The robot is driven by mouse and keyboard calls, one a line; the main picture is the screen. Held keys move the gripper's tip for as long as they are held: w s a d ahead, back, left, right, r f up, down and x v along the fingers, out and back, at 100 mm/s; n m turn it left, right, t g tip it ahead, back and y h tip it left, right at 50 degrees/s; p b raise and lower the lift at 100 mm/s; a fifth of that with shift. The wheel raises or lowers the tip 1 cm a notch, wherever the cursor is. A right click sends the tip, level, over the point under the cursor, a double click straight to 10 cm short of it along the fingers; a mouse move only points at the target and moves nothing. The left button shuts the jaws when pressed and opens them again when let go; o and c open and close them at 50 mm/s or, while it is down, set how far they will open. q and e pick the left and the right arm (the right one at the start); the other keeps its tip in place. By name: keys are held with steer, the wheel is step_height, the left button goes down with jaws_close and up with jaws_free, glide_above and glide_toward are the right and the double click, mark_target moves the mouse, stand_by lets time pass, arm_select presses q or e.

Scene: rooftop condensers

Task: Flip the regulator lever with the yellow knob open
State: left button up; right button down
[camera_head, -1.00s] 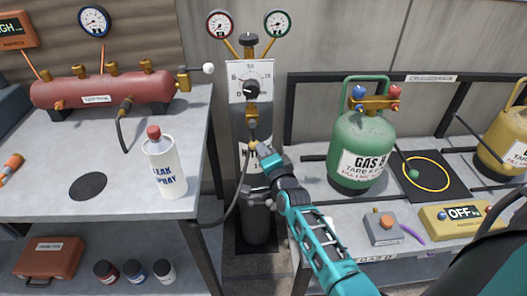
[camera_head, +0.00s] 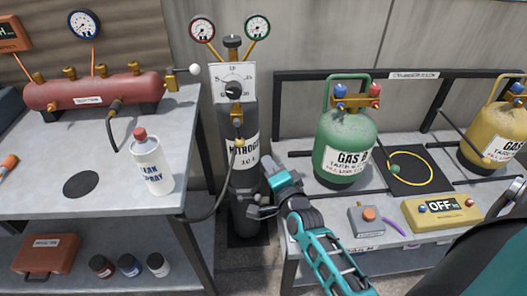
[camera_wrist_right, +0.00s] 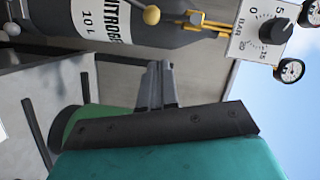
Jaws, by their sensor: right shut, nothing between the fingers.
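The regulator on the grey nitrogen cylinder (camera_head: 223,128) has a white dial plate (camera_head: 221,88) and a brass valve (camera_head: 236,117) below it. The yellow knob (camera_head: 239,142) is small in the head view, just under the valve. In the right wrist view the yellow knob (camera_wrist_right: 152,15) is clear, with brass parts (camera_wrist_right: 203,22) between it and the dial. My right gripper (camera_head: 268,162) is right of the cylinder, below and right of the knob. Its fingers (camera_wrist_right: 158,85) are shut and empty, apart from the knob. My left gripper is not in view.
A green gas bottle (camera_head: 346,140) stands close on the right bench. A black hose (camera_head: 219,205) loops left of the cylinder. On the left table are a leak spray bottle (camera_head: 151,165) and a red tank (camera_head: 98,91) with a white-ended lever (camera_head: 194,69).

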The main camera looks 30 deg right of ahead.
steer(key=shift+s+a+r, duration=0.1)
steer(key=shift+s, duration=0.6)
steer(key=shift+s+a+r, duration=0.1)
steer(key=shift+s, duration=0.55)
steer(key=shift+f, duration=0.1)
steer(key=s+a+f+n+g+y+p, duration=0.1)
steer(key=s+a+f+n+g+y, duration=0.1)
steer(key=s+a+n, duration=0.3)
steer(key=s+a+f+n+g+y+p, duration=0.1)
steer(key=s+a+f+n+g, duration=0.3)
steer(key=s+n, duration=0.5)
steer(key=a+n+y, duration=0.1)
steer(key=n, duration=0.4)
steer(key=shift+s+y, duration=0.25)
steer(key=shift+y, duration=0.05)
stand_by(1.5)
